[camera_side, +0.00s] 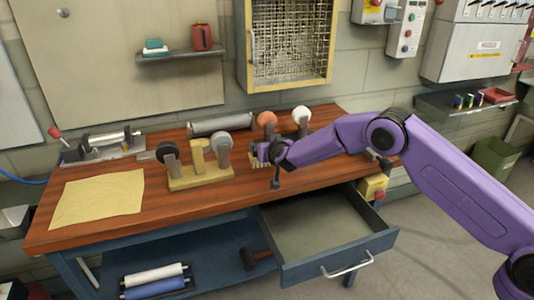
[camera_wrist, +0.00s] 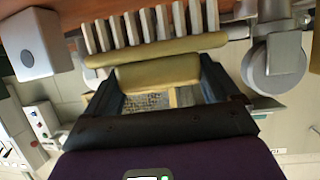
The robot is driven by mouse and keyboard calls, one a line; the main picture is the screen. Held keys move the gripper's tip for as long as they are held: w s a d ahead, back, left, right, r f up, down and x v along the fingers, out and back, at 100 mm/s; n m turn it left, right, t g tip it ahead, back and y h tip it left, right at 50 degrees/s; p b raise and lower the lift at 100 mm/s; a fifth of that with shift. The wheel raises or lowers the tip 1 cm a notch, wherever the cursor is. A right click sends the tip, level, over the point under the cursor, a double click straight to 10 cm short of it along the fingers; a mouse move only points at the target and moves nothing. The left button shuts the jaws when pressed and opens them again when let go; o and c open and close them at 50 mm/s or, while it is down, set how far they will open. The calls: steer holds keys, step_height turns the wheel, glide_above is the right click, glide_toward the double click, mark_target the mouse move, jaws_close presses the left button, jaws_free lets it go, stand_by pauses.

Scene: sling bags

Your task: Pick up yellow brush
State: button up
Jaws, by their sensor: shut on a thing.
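The yellow brush (camera_wrist: 158,72) fills the middle of the wrist view, with a yellow handle block, a yellow bar and a row of pale grey bristle tufts. My gripper (camera_wrist: 160,82) has its two dark fingers on either side of the handle block and is shut on it. In the side view my gripper (camera_side: 264,154) is low over the right half of the workbench. I cannot tell whether the brush touches the bench.
The wooden workbench (camera_side: 215,208) holds a yellow stand with grey wheels (camera_side: 200,180) just left of my gripper. A grey cylinder (camera_side: 220,124) and upright wheels (camera_side: 301,115) stand behind. A yellow cloth (camera_side: 97,196) lies at left. An open drawer (camera_side: 325,230) juts out in front.

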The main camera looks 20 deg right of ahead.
steer(key=s+d+r, duration=0.4)
steer(key=s+r, duration=0.5)
steer(key=s, duration=0.3)
steer(key=s+d+f+m+g+h, duration=0.2)
steer(key=s+d+f+m+h, duration=0.3)
steer(key=s, duration=0.4)
steer(key=s+d+f+m+g+h, duration=0.25)
steer(key=s+d+f, duration=0.25)
steer(key=s+f, duration=0.3)
glide_above(317, 228)
steer(key=shift+t+h, duration=0.35)
step_height(317, 228, down, 9)
steer(key=shift+s+f, duration=0.1)
steer(key=shift+f, duration=1.45)
steer(key=shift+f, duration=0.15)
